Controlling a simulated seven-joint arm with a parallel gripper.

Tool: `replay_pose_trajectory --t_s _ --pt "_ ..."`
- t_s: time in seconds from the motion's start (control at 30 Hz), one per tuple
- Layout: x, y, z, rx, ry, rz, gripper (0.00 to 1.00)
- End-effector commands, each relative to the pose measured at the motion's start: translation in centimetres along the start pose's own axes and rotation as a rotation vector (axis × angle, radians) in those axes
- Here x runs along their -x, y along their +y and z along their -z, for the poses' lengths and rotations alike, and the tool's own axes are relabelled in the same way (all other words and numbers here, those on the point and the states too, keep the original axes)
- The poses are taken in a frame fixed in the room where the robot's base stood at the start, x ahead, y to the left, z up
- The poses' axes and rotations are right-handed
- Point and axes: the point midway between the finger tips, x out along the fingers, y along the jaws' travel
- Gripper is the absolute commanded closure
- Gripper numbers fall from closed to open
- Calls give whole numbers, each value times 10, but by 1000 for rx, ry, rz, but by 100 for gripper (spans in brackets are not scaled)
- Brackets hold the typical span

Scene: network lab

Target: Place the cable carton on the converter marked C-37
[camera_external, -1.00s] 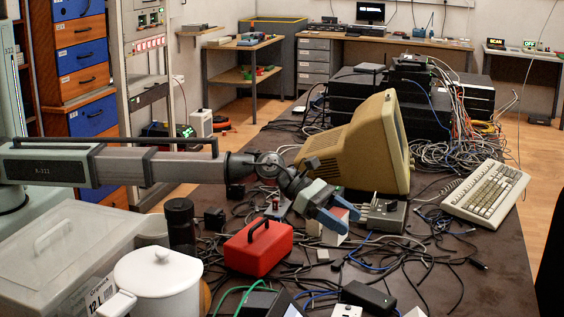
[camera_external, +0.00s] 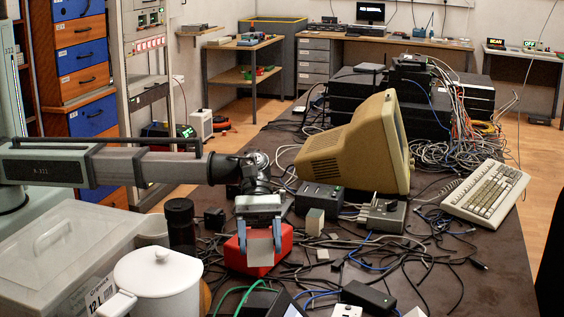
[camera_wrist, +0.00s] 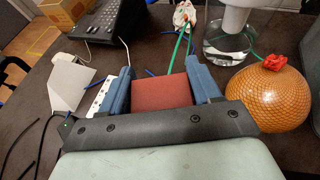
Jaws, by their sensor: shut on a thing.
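My gripper (camera_external: 260,250) is closed on a small carton, which I take to be the cable carton. Its pale grey face (camera_external: 261,249) shows between the blue fingers in the external view. In the wrist view its red-brown face (camera_wrist: 162,94) fills the gap between the fingers (camera_wrist: 165,88). The C-37 marking is not readable on anything. A dark box (camera_external: 319,196) and a grey box with knobs (camera_external: 382,215) stand to the right of my gripper.
Cables cover much of the dark table (camera_external: 490,285). A small beige block (camera_external: 315,222) stands by the dark box. A tilted beige monitor (camera_external: 345,155) and a keyboard (camera_external: 486,193) are behind. A white lidded pot (camera_external: 158,280) is at left. The wrist view shows a netted orange ball (camera_wrist: 268,98).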

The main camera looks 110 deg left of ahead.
Motion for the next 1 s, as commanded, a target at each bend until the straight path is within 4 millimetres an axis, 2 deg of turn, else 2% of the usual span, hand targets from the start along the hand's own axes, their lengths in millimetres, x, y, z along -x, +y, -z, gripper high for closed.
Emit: replay_pose_trajectory --t_s 0.17,0.43,0.67,0.9,1.0 --pt "-6 0 14 -3 1 13 77" --pt "-21 0 51 -2 1 10 77" --pt "-27 0 64 -3 1 10 77" --pt "-37 0 90 -2 1 10 77" --pt "-38 0 92 -3 0 9 77"
